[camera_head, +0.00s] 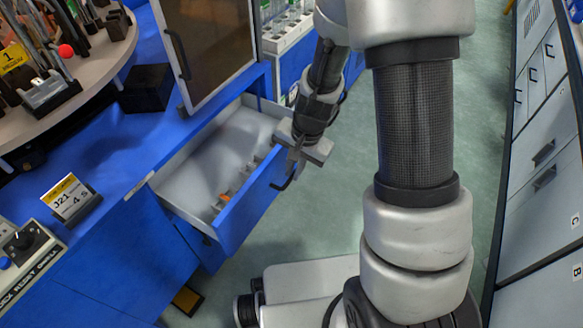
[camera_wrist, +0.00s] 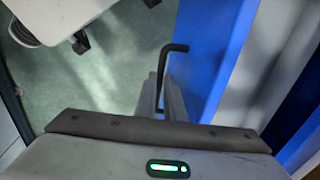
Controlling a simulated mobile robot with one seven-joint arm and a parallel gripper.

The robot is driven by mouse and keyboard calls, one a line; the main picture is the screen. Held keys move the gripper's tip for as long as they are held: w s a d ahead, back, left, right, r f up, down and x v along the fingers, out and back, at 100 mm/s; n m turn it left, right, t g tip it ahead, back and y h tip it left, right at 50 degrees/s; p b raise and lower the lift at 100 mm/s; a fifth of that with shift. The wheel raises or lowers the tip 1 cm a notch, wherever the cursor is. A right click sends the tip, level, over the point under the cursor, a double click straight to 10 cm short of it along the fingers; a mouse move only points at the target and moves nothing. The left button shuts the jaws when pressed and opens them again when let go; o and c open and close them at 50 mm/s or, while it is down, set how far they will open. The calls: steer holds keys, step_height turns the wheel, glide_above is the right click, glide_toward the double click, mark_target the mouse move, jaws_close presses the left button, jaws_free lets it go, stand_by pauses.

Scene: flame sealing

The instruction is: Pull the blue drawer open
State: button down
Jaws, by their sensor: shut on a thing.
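The blue drawer (camera_head: 252,212) stands pulled out of the blue bench in the head view, its pale inside showing from above. Its blue front also shows in the wrist view (camera_wrist: 204,55). A black bar handle (camera_head: 284,184) is on the front; it also shows in the wrist view (camera_wrist: 165,62). My gripper (camera_head: 295,168) is at the drawer front, shut on the handle. In the wrist view my fingers (camera_wrist: 172,103) close around the lower part of the handle, and part of the grip is hidden by my own gripper body.
Small items, one of them orange (camera_head: 224,197), lie along the drawer's front inside edge. A framed dark panel (camera_head: 208,45) stands above the drawer. A "J21" sign (camera_head: 70,198) stands on the bench. Grey cabinets (camera_head: 541,170) line the right. Green floor (camera_head: 320,215) is clear before the drawer.

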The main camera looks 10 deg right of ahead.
steer(key=c, duration=1.8)
jaws_free()
steer(key=shift+c, duration=0.2)
steer(key=shift+r, duration=0.1)
step_height(320, 180, up, 17)
steer(key=s+d+p, duration=0.2)
steer(key=p, duration=0.3)
steer(key=shift+d+p, duration=0.25)
steer(key=shift+p, duration=0.15)
